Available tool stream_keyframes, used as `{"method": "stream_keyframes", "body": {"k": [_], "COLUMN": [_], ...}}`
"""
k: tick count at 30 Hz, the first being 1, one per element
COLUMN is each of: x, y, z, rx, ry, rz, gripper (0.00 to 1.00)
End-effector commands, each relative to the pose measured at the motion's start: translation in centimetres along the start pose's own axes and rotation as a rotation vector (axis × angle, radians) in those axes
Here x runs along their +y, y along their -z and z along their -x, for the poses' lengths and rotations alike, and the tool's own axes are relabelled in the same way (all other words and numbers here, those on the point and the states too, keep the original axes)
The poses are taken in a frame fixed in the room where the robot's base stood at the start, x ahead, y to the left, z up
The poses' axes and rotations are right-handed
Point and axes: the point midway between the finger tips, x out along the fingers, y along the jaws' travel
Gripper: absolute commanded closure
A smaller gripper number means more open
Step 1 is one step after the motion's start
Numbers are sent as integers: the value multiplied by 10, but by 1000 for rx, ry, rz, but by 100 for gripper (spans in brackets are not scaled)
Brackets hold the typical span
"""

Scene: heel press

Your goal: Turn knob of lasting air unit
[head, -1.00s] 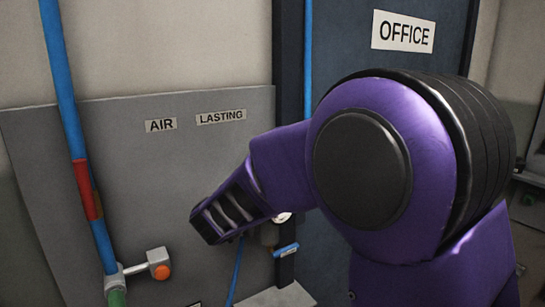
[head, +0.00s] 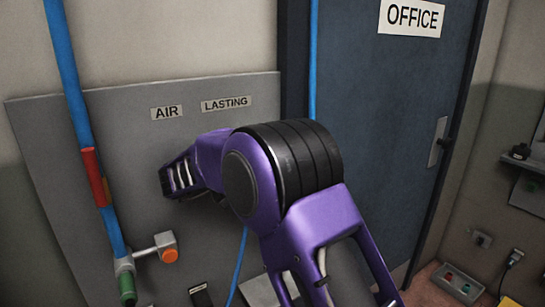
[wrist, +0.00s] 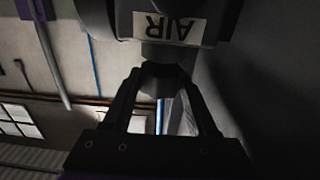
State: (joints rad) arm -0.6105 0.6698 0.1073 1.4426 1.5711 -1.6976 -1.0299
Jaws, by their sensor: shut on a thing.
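In the wrist view my gripper (wrist: 163,88) has its two fingers on either side of a dark faceted knob (wrist: 162,76), shut on it. The knob sits against a dark unit body (wrist: 222,22) with an upside-down "AIR" label (wrist: 168,26). In the head view the grey panel (head: 60,150) carries the signs "AIR" (head: 167,112) and "LASTING" (head: 226,104). My purple arm covers the unit and knob there, and my fingers do not show.
A blue pipe (head: 75,90) with a red band runs down the panel's left side to a valve with an orange button (head: 170,255). A thin blue hose (head: 240,265) hangs below my arm. The office door (head: 385,130) stands to the right.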

Motion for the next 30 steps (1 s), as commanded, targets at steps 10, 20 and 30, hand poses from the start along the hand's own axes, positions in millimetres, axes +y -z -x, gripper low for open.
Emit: {"method": "stream_keyframes", "body": {"k": [10, 20, 30], "x": [0, 0, 0], "y": [4, 3, 1], "z": [-2, -1, -2], "rx": [6, 4, 2], "ry": [-11, -10, -8], "rz": [-6, -4, -2], "gripper": [97, 12, 12]}}
